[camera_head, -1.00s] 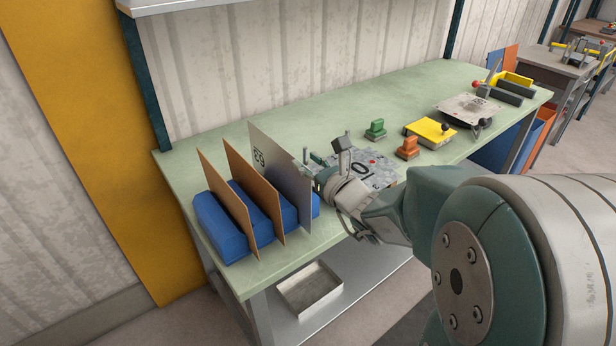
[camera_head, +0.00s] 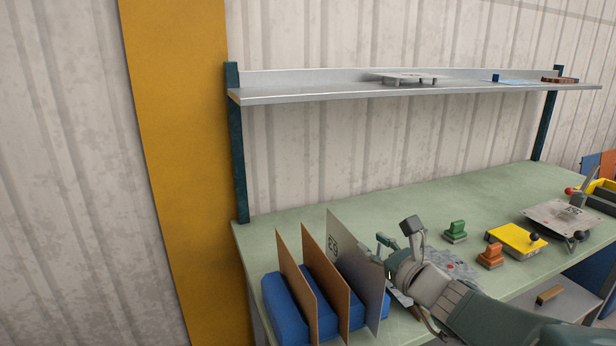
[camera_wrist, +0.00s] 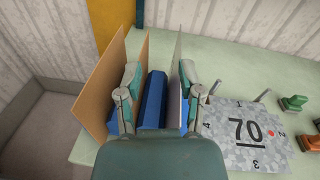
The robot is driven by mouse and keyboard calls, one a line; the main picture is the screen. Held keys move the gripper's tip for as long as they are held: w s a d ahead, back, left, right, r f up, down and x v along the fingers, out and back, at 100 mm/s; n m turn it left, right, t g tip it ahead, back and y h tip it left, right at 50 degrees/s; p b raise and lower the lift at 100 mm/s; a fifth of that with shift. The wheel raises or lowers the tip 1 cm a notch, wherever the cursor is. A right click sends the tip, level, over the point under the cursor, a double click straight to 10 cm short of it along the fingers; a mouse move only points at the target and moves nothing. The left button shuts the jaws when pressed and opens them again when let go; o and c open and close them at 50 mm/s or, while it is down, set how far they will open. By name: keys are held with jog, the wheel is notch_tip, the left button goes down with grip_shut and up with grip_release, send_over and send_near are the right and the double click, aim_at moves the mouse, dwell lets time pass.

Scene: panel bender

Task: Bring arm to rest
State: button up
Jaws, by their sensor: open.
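My gripper (camera_head: 396,236) is at the bench, just right of the grey sheet (camera_head: 352,262) in the head view. In the wrist view my gripper (camera_wrist: 158,72) has its two fingers spread wide, with nothing held between them. The grey sheet (camera_wrist: 174,75) and a brown panel (camera_wrist: 142,62) stand near the inner sides of the fingers. Whether either finger touches them I cannot tell. My arm stretches in from the lower right and hides part of the bench.
Brown panels (camera_head: 327,275) and the grey sheet stand upright in a blue rack (camera_head: 282,309). Green (camera_head: 455,230) and orange (camera_head: 490,256) blocks and a yellow block (camera_head: 515,240) stand farther right. A shelf (camera_head: 330,93) runs above the bench.

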jog(key=s+a+f+n+g+y, duration=0.1)
jog(key=s+a+f+n+g, duration=0.1)
jog(key=s+a+n+g, duration=0.45)
jog(key=s+a+f+n+g, duration=0.3)
jog(key=s+n, duration=0.5)
jog(key=n, duration=0.3)
jog(key=s+d+f+n+h, duration=0.2)
jog(key=s+d+n+h, duration=0.5)
jog(key=n, duration=0.5)
jog(key=shift+s+d+f+g+h, duration=0.45)
jog(key=shift+s+d, duration=0.2)
jog(key=shift+d, duration=0.15)
